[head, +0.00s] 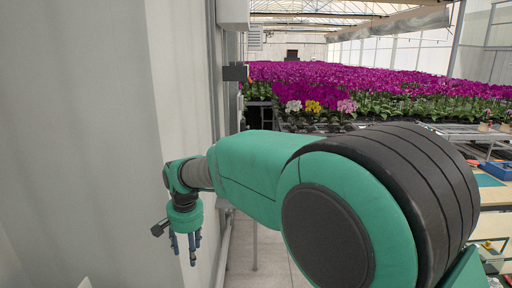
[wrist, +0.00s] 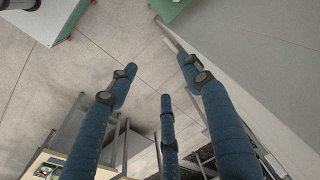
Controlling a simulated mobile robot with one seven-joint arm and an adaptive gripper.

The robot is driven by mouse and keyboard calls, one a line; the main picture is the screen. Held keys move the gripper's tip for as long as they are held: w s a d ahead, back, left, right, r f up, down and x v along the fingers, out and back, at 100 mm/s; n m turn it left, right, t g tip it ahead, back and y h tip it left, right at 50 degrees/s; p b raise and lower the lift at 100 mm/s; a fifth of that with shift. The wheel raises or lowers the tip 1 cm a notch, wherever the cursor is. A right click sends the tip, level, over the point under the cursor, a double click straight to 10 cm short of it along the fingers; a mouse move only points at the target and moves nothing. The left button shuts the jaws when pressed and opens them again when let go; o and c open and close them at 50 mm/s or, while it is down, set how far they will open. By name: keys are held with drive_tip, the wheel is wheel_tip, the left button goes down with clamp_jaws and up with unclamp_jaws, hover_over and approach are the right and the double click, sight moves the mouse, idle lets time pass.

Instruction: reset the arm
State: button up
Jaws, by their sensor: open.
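My arm reaches out to the left in the head view, bent, with my gripper (head: 186,248) hanging downward at its end beside the pale wall. The gripper is open and holds nothing. The large upper part of my arm hides the middle and lower right of the head view.
A pale wall (head: 100,120) stands close on the left. Rows of purple orchids (head: 380,90) fill the back. On the right is a workbench (head: 494,198) with a blue tray (head: 498,171). Tiled floor (wrist: 85,75) lies below my gripper.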

drive_tip(key=s+d+r+t, duration=0.1)
drive_tip(key=s+d+r, duration=0.3)
drive_tip(key=d, duration=0.5)
drive_tip(key=s+d+r+b, duration=0.1)
drive_tip(key=s+d+r, duration=0.2)
drive_tip(key=d, duration=0.5)
drive_tip(key=s+d+r+t, duration=0.1)
drive_tip(key=s+d+r, duration=0.3)
drive_tip(key=d, duration=0.5)
drive_tip(key=s+d+f+t+b, duration=0.1)
drive_tip(key=s+d+f, duration=0.1)
drive_tip(key=s+d, duration=0.6)
drive_tip(key=s+d+f+t+h, duration=0.1)
drive_tip(key=s+d+f, duration=0.1)
drive_tip(key=s+d, duration=0.6)
drive_tip(key=s, duration=0.4)
drive_tip(key=shift+s+b, duration=0.2)
drive_tip(key=shift+b, duration=0.15)
